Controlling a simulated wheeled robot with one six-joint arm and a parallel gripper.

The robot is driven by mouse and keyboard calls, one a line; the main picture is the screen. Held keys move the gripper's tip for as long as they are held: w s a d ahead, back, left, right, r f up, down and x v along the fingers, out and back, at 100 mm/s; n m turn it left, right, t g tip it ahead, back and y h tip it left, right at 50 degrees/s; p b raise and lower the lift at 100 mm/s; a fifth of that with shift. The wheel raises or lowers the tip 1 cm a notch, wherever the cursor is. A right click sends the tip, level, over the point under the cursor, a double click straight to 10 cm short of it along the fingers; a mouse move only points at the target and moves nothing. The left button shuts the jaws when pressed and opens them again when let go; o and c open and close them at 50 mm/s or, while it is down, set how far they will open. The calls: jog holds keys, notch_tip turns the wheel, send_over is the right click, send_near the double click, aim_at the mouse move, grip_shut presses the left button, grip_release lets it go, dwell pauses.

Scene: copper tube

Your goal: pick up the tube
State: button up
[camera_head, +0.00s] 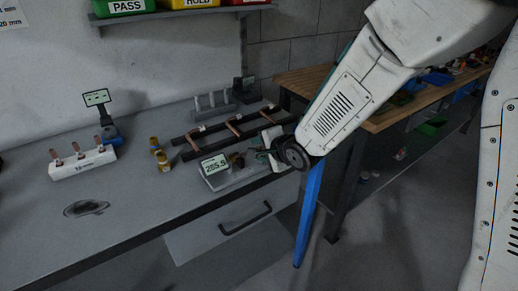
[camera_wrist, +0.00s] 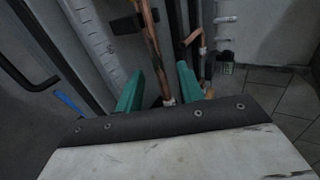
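Several copper tubes (camera_head: 233,128) lie across two dark rails (camera_head: 215,134) on the grey bench in the head view. My gripper (camera_head: 270,148) is near the right front of the rails, partly hidden by my arm. In the wrist view, the two teal fingers of my gripper (camera_wrist: 159,88) stand apart. One copper tube (camera_wrist: 152,42) runs up the picture between them, with a pale tag at its lower end. I see no finger clearly touching it. A second copper tube (camera_wrist: 194,36) lies to the right, beyond the right finger.
A scale with a lit display (camera_head: 214,164) stands in front of the rails. Brass fittings (camera_head: 161,157) and a white block with upright copper pieces (camera_head: 83,163) are to the left. A grey stand (camera_head: 213,103) is behind. The bench's front left is mostly clear around a dark recess (camera_head: 86,208).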

grip_shut()
jog(key=shift+r, duration=0.1)
